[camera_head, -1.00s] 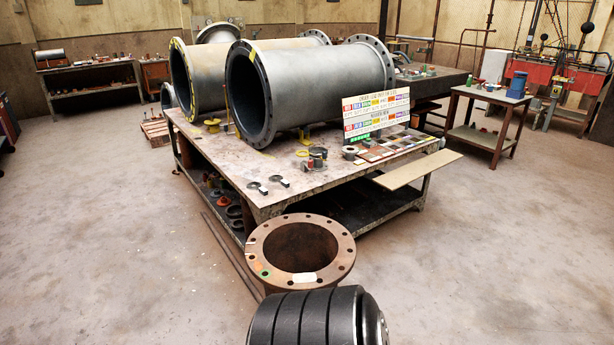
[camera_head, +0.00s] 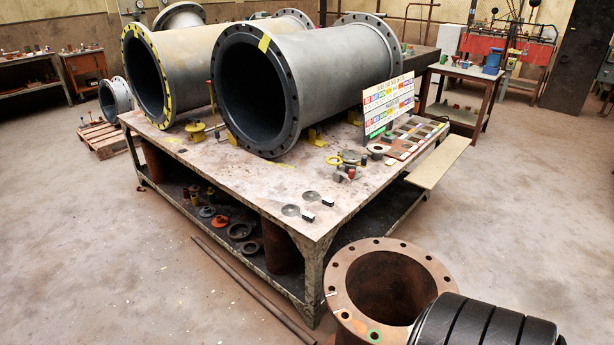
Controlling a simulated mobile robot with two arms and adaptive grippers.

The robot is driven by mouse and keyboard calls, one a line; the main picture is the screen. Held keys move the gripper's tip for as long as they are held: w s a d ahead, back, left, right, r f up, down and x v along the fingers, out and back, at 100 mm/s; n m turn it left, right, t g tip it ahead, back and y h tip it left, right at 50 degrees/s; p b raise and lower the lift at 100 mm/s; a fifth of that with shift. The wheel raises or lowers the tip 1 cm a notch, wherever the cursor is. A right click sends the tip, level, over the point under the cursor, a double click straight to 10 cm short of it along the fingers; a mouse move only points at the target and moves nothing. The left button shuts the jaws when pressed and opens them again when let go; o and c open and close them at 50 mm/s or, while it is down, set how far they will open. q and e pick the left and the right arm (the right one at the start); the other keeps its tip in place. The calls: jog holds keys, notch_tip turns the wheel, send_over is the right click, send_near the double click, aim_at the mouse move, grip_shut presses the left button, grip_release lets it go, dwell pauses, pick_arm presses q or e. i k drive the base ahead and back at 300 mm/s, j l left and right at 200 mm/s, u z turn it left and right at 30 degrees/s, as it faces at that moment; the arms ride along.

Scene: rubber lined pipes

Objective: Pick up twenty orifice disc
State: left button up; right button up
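Two flat grey discs with dark rectangular tabs lie near the front corner of the workbench; they look like orifice discs, the left one (camera_head: 291,210) beside the right one (camera_head: 313,196). Markings on them are too small to read, so I cannot tell which is the twenty. The workbench (camera_head: 240,180) has a worn brown top. Neither of my grippers is in the head view.
Two large rubber-lined pipes (camera_head: 335,75) lie across the bench. A colour-coded sign board (camera_head: 388,100) stands at its right side. Open floor lies left.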

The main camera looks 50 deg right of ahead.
aim_at(308, 217)
jog(key=i+z, duration=0.4)
jog(key=i+j+z, duration=0.15)
jog(key=i+z, duration=0.25)
jog(key=i, duration=0.15)
